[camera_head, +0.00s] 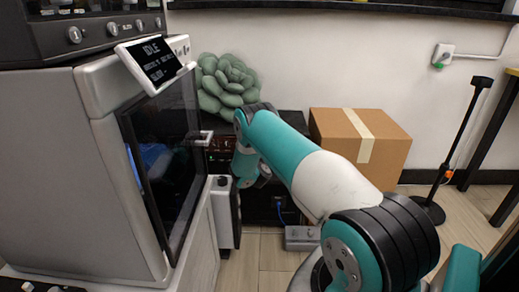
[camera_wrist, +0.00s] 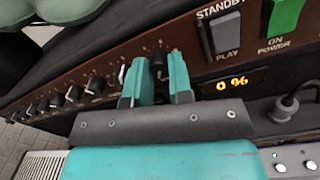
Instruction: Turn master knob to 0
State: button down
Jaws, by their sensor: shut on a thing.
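The amplifier's brown control panel (camera_wrist: 100,70) fills the wrist view, with a row of black knobs. My gripper (camera_wrist: 161,68) has its two teal fingers around the knob at the right end of the row, taken as the master knob (camera_wrist: 158,62). The fingers are shut on this knob, and its lower part and pointer are hard to see between them. A small amber display (camera_wrist: 232,84) to the right reads "0 %". In the head view the amplifier (camera_head: 222,150) stands low against the wall, partly hidden behind my arm, and the gripper's fingers cannot be made out.
Beside the display are a STANDBY/PLAY switch (camera_wrist: 222,36) and a green power switch (camera_wrist: 284,16). A cable plug (camera_wrist: 289,104) sticks out below.

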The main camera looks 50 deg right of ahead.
jog(key=c, duration=1.3)
grip_release()
jog(key=p+v, duration=1.7)
jog(key=p, duration=0.8)
jog(key=shift+s+a, duration=0.15)
jog(key=shift+a, duration=0.05)
